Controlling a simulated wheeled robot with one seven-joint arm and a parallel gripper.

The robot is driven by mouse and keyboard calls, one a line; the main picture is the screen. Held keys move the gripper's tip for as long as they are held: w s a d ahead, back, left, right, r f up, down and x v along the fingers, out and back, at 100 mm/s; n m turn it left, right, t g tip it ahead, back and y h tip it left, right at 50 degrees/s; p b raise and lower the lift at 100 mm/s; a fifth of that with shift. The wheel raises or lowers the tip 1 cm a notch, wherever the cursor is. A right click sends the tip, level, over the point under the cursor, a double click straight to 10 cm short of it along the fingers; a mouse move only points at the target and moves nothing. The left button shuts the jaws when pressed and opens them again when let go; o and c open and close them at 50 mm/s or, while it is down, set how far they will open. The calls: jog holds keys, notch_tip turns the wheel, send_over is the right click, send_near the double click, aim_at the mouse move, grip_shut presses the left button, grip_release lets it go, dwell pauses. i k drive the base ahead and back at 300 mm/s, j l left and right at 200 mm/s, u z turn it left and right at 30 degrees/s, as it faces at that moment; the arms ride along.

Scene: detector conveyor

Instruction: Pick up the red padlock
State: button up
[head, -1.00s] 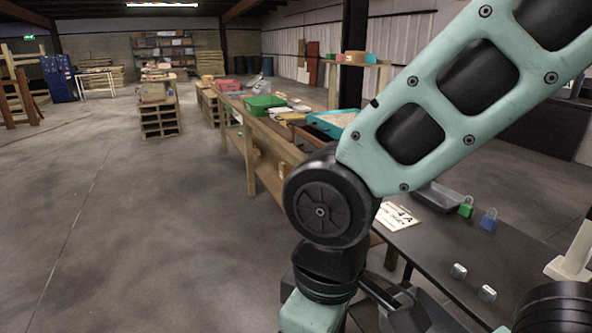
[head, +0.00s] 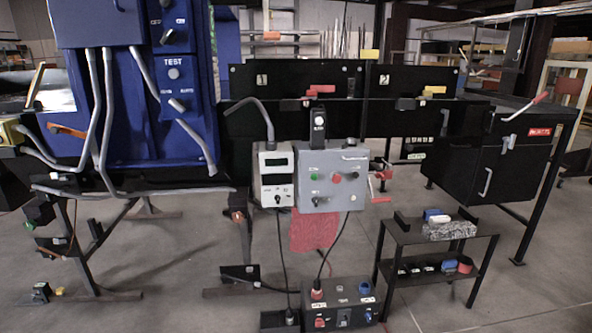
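I cannot make out a red padlock for certain in the head view. Several small red parts show there: a red handle (head: 320,91) on the black panel under the number 1, a red piece (head: 379,174) at the right side of the grey control box, and a red item (head: 465,265) on the low shelf of a small black stand. They are too small to tell as padlocks. My gripper and arm are out of view.
A blue machine (head: 172,110) with grey conduits stands at left. The grey control box (head: 331,181) hangs at centre, above a black switch box (head: 338,303) on the floor. The small black stand (head: 448,241) and a black cabinet (head: 497,160) are at right. Floor is clear at lower right.

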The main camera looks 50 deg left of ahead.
aim_at(387, 174)
jog(key=u, duration=1.15)
jog(key=i+l+u, duration=0.15)
jog(key=i, duration=0.5)
jog(key=i+l+u, duration=0.15)
jog(key=i, duration=0.45)
jog(key=i+l+u, duration=0.15)
jog(key=i+l, duration=0.3)
jog(key=i, duration=0.15)
jog(key=i+l+u, duration=0.15)
jog(key=i+l, duration=0.25)
jog(key=i, duration=0.2)
jog(key=i+l+u, duration=0.15)
jog(key=i+l, duration=0.3)
jog(key=i, duration=0.15)
